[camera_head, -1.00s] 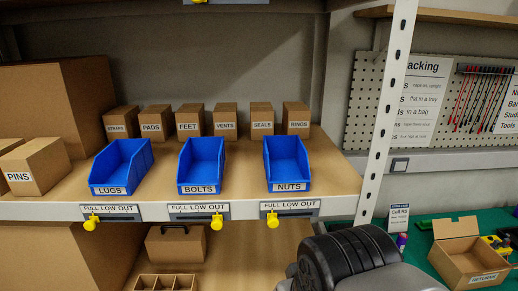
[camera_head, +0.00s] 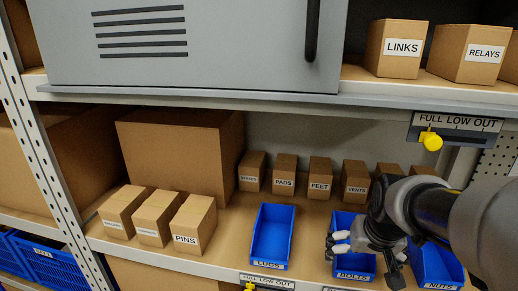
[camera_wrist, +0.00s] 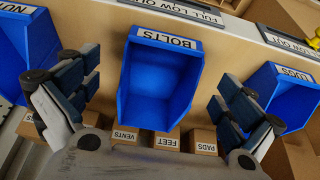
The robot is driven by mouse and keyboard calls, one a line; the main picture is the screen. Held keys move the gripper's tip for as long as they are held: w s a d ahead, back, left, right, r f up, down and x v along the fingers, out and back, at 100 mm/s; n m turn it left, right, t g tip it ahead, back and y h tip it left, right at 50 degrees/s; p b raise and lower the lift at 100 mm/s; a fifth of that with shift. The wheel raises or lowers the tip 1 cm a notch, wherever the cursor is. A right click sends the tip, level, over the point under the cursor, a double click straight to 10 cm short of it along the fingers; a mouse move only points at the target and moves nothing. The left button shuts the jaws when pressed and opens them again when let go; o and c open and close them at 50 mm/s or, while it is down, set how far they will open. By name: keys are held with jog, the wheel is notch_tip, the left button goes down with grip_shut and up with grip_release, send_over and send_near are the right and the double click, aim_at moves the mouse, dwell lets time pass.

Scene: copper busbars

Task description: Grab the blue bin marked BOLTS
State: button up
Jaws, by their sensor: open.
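The blue bin marked BOLTS (camera_head: 352,262) stands on the shelf between the other two bins, partly hidden by my arm in the head view. In the wrist view the BOLTS bin (camera_wrist: 160,80) appears upside down, empty, with its label at the top. My gripper (camera_head: 366,240) is at the bin, its fingers pale at the tips. In the wrist view my gripper (camera_wrist: 155,90) is open, with one finger on each side of the bin and a visible gap on both sides. Nothing is held.
The blue LUGS bin (camera_head: 272,236) stands to the left and the NUTS bin (camera_head: 437,265) to the right. Small boxes such as FEET (camera_head: 320,178) stand behind. The PINS box (camera_head: 194,225) is further left. A grey cabinet (camera_head: 200,45) sits on the shelf above.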

jog(key=w, duration=0.2)
jog(key=w+d, duration=0.1)
jog(key=w, duration=0.2)
jog(key=w+d+p, duration=0.1)
jog(key=w, duration=0.2)
jog(key=x, duration=0.5)
jog(key=shift+s, duration=0.1)
jog(key=c, duration=1.2)
jog(key=shift+r, duration=0.1)
